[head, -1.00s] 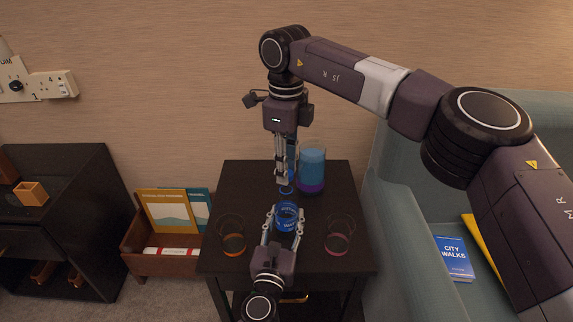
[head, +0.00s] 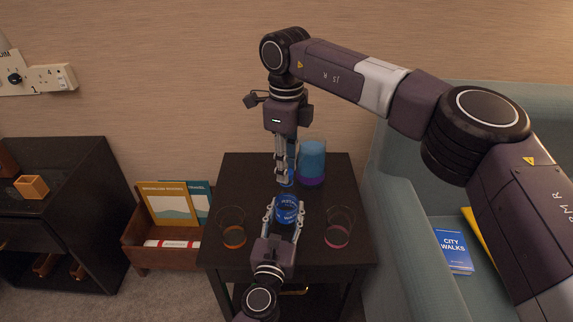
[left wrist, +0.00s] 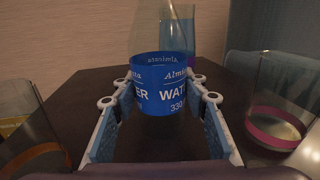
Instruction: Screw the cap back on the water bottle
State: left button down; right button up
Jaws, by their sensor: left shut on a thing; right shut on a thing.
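The water bottle (head: 288,212) stands upright on the dark table, a see-through bottle with a blue printed label. The label also shows in the left wrist view (left wrist: 168,88), but the mouth is not clear. My left gripper (head: 285,214) comes from the front, its fingers on either side of the bottle, shut on it. My right gripper (head: 285,178) points straight down just behind and above the bottle. It is shut on the small blue cap (head: 285,184) at its fingertips, which partly hide it. The cap looks apart from the bottle.
On the table (head: 240,180), a glass with an orange base (head: 233,236) stands left and one with a pink base (head: 337,237) right. A tall blue and purple tumbler (head: 313,162) stands close behind the right gripper. A sofa (head: 400,215) is at the right.

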jog(key=shift+f, duration=0.55)
